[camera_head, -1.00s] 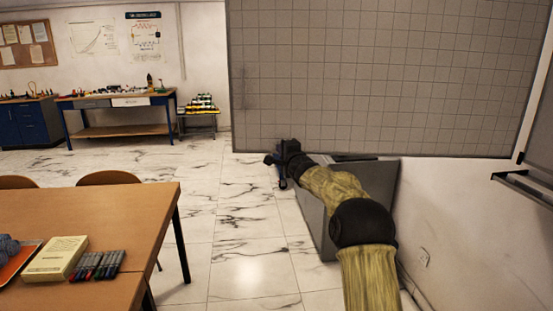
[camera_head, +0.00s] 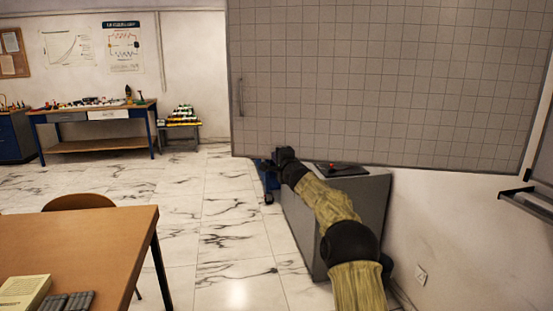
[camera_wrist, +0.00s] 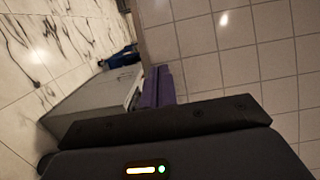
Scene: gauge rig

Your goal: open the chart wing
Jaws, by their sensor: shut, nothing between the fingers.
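The chart wing (camera_head: 380,80) is a large grey panel with a grid of lines, filling the upper right of the head view. A thin upright handle (camera_head: 241,97) sits near its left edge. The gridded panel also fills the right of the wrist view (camera_wrist: 235,55). My gripper (camera_head: 268,180) is below the panel's lower left corner, lower in the picture than the handle and apart from it. In the wrist view its fingers (camera_wrist: 157,86) are together and empty. The handle is not clear in the wrist view.
A grey cabinet (camera_head: 350,215) with a dark item on top stands beneath the panel, beside my arm. A brown table (camera_head: 90,250) and chair (camera_head: 78,201) are at left. A wall tray (camera_head: 525,200) juts out at right. Marble floor between table and cabinet is clear.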

